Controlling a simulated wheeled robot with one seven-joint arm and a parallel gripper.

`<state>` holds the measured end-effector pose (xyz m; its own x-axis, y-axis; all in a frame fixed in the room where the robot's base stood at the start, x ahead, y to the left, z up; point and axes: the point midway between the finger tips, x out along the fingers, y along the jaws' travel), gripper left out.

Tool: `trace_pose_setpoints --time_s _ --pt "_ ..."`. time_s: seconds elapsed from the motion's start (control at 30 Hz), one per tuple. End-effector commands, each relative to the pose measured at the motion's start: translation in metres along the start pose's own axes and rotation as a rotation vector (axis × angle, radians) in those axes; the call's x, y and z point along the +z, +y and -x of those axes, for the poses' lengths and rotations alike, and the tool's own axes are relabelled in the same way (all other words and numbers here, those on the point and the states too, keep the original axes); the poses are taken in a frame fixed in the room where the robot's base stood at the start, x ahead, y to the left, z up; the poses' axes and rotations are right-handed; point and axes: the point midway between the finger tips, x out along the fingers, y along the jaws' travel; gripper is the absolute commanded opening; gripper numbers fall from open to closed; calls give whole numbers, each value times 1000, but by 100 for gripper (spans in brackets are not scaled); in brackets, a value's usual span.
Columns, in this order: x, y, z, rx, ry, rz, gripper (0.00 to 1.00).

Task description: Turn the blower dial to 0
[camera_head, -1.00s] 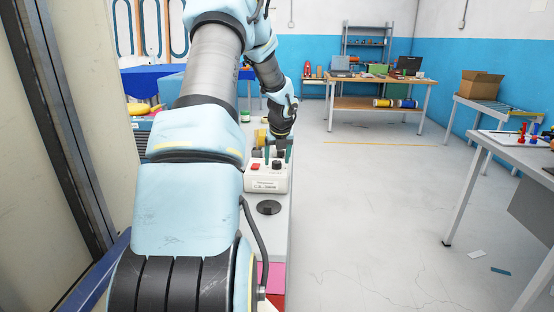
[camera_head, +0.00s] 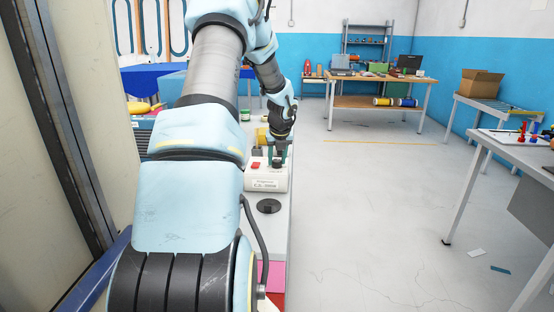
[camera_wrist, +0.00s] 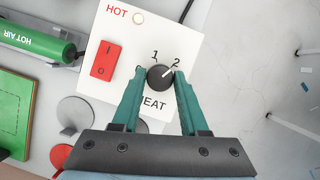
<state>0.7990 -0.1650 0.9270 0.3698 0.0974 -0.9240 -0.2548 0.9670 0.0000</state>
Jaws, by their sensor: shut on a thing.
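The blower control box (camera_head: 266,184) is white and stands on the bench in front of my arm. In the wrist view its face (camera_wrist: 188,40) carries a round black dial (camera_wrist: 161,80), the digits 1 and 2, and the word HEAT, partly covered by a finger. The white line on the dial points up and right, towards the 2. My gripper (camera_wrist: 159,73) has its green fingers on both sides of the dial, shut on it. In the head view my gripper (camera_head: 278,151) is over the box.
A green hot-air tool (camera_wrist: 35,42) lies left of the box. A black disc (camera_head: 268,206) is on the bench nearer me. Open floor lies to the right.

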Motion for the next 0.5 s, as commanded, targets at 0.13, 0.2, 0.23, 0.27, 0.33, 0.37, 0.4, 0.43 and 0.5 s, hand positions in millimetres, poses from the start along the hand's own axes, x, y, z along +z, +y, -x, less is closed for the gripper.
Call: trace_pose_setpoints --time_s 0.13,0.2,0.23,0.27,0.33,0.37,0.4,0.43,0.5 --pt "0 0 0 0 0 0 0" --pt "0 0 0 0 0 0 0" --pt "0 0 0 0 0 1 0" --pt "0 0 0 1 0 2 0" --pt "0 0 0 3 0 8 0" --pt "0 0 0 5 0 13 0" --pt "0 0 0 9 0 20 0" --pt "0 0 0 12 -1 27 0" --pt "0 -1 0 21 -1 49 0"
